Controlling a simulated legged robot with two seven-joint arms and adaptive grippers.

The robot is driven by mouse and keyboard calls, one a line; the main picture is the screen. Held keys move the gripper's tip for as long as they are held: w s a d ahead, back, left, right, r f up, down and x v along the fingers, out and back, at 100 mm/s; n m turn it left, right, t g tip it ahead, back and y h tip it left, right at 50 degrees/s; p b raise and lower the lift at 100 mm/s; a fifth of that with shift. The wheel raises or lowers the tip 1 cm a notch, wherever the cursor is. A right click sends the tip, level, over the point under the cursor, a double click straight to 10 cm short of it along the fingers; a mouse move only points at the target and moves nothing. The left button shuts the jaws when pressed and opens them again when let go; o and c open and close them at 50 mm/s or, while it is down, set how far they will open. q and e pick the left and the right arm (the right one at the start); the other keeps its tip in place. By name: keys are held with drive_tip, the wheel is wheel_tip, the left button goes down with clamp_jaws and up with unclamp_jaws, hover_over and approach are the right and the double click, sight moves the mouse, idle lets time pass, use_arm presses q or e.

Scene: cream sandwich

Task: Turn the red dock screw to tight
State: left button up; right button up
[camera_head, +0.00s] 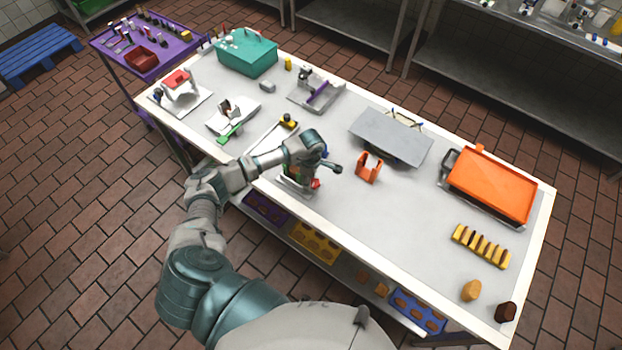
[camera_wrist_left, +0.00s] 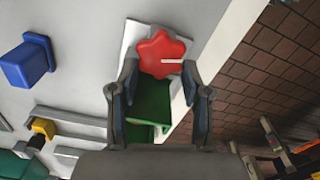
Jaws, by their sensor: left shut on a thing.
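The red dock screw (camera_wrist_left: 162,54) is a lobed red knob with a short white mark pointing right in the left wrist view. A green block (camera_wrist_left: 148,108) sits by it on a pale base. In the head view the screw (camera_head: 315,183) is a small red patch near the table's front edge, and the rest of the dock is largely hidden by my arm. My right gripper is in neither view.
On the white table (camera_head: 350,225), an orange holder (camera_head: 369,167) stands to the right of my left gripper. A grey plate (camera_head: 390,135) and an orange tray (camera_head: 492,185) lie farther right. A blue block (camera_wrist_left: 27,62) shows left of the knob in the wrist view.

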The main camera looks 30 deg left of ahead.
use_arm(q)
drive_tip(key=shift+w+d+r, duration=0.2)
drive_tip(key=shift+w+d, duration=0.05)
drive_tip(key=shift+d, duration=0.5)
drive_tip(key=shift+o, duration=0.2)
drive_tip(key=shift+a, duration=0.15)
drive_tip(key=m+b, duration=0.2)
drive_tip(key=b, duration=0.1)
drive_tip(key=m+b, duration=0.1)
drive_tip(key=shift+w+f+m+b, duration=0.15)
drive_tip(key=shift+f+m+b, duration=0.1)
drive_tip(key=shift+m+b, duration=0.15)
drive_tip(key=shift+r+m, duration=0.15)
drive_tip(key=shift+m, duration=0.15)
drive_tip(key=shift+r+b, duration=0.1)
drive_tip(key=shift+b, duration=0.2)
drive_tip(key=shift+d+r, duration=0.1)
drive_tip(key=shift+d, duration=0.15)
drive_tip(key=o, duration=0.9)
drive_tip(key=shift+o, duration=1.2)
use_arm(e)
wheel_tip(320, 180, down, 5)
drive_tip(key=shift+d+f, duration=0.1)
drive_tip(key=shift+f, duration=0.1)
